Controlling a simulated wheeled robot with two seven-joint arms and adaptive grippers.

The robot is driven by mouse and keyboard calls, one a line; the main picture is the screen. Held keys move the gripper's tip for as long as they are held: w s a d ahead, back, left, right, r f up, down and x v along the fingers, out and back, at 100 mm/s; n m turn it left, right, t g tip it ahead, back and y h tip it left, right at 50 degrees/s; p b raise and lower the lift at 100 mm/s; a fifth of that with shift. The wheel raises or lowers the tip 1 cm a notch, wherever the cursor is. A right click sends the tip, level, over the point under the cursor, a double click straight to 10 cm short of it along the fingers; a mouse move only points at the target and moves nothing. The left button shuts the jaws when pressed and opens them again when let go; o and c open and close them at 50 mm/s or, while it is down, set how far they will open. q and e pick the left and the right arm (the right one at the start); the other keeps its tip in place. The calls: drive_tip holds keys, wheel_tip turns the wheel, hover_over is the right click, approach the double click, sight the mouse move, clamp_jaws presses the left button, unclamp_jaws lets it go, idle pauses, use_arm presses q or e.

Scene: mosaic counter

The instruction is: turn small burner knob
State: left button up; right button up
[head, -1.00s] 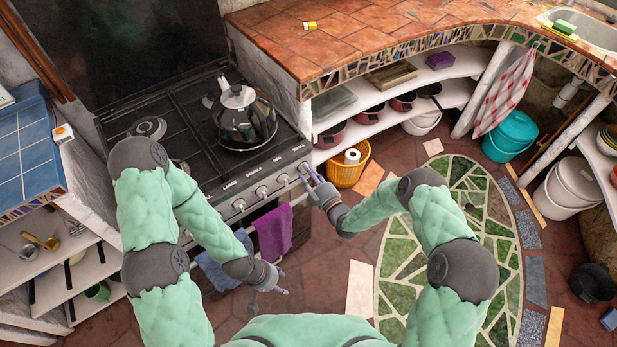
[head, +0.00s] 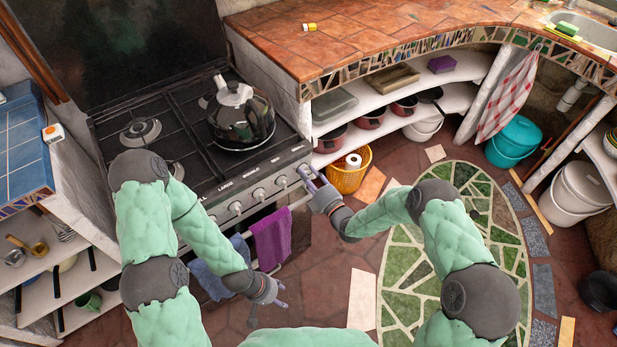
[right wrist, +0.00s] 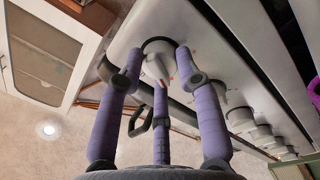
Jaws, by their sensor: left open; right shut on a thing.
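The stove (head: 180,205) has a row of white knobs along its front panel. My right gripper (head: 309,176) is at the rightmost knob (head: 304,168), at the panel's right end. In the right wrist view this knob (right wrist: 158,66) is pale with a small red mark beside it, and the purple fingers (right wrist: 160,82) are closed around it. My grip partly hides the knob in the head view. My left gripper (head: 267,304) is open and empty, low in front of the stove, below the hanging towels.
Other knobs (head: 259,194) line the panel to the left. A black kettle (head: 240,118) stands on the hob. A purple towel (head: 271,238) and a blue towel hang on the oven rail. A yellow basket (head: 347,178) stands on the floor just right of the stove.

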drive_tip(key=shift+a, duration=0.1)
idle(0.3)
drive_tip(key=o, duration=1.2)
drive_tip(key=shift+c, duration=0.2)
drive_tip(key=shift+s, duration=0.15)
drive_tip(key=r+v, duration=0.1)
drive_tip(key=v, duration=1)
drive_tip(key=shift+s+d+f, duration=0.25)
drive_tip(key=shift+s+f, duration=0.05)
drive_tip(key=shift+f, duration=0.15)
use_arm(q)
clamp_jaws()
